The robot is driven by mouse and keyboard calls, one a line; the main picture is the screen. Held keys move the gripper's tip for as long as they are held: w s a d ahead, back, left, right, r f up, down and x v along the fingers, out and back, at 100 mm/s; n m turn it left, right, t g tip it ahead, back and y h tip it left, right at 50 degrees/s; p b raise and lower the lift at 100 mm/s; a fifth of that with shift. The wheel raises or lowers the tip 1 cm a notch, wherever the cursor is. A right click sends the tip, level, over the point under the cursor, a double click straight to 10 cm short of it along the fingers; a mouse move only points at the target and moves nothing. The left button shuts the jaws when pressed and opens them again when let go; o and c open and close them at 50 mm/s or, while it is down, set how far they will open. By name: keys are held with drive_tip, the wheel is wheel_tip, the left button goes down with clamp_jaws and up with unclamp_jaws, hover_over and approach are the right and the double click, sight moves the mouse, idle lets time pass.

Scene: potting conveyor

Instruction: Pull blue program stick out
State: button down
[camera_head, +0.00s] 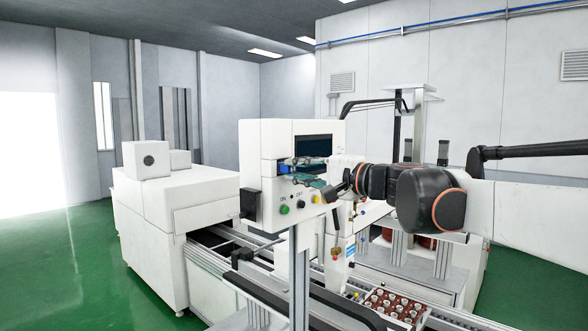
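Green (284,209), black and yellow buttons sit below the stick on the box. A dark screen (313,146) is just above my gripper. A conveyor (215,265) runs below, with a red tray (402,313) of several white-topped parts at front right.

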sight(293, 169)
drive_tip(key=shift+s+d, duration=0.1)
drive_tip(key=shift+d, duration=0.05)
idle(0.5)
drive_tip(key=shift+v, duration=1.3)
drive_tip(key=shift+s+d, duration=0.15)
drive_tip(key=shift+d, duration=0.05)
drive_tip(key=shift+v, duration=1.3)
